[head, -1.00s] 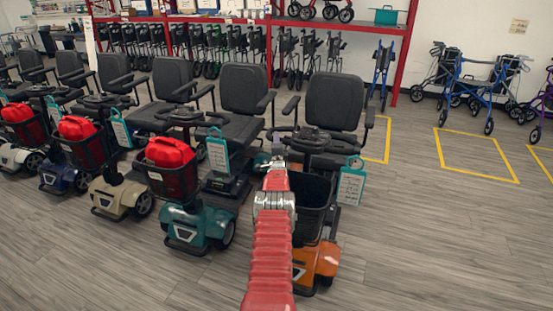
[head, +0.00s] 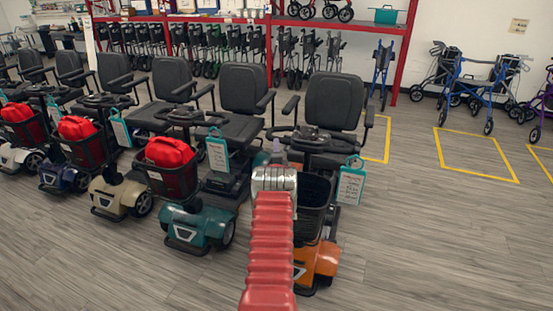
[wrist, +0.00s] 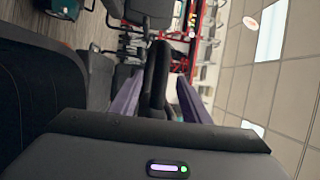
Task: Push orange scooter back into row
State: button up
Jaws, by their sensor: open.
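The orange scooter (head: 318,262) stands at the near right end of the row, its nose nearer to me than the teal one's. It has a black seat (head: 334,102), dark handlebars (head: 303,138), a black front basket and a hanging teal-edged tag (head: 351,183). My gripper (head: 277,148) is mostly hidden behind my red arm, at the left side of the handlebars. In the wrist view my gripper (wrist: 157,97) is open, its purple fingers apart. A dark bar (wrist: 158,75) shows between them, probably part of the handlebars. I cannot tell whether they touch.
The teal scooter (head: 198,228) stands close on the left, with several more scooters beyond it. A red shelf (head: 404,60) with rollators is behind. A blue rollator (head: 487,85) stands at the right by a yellow floor outline (head: 478,157). The floor at front right is clear.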

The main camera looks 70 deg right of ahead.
jog(key=shift+v, duration=2.9)
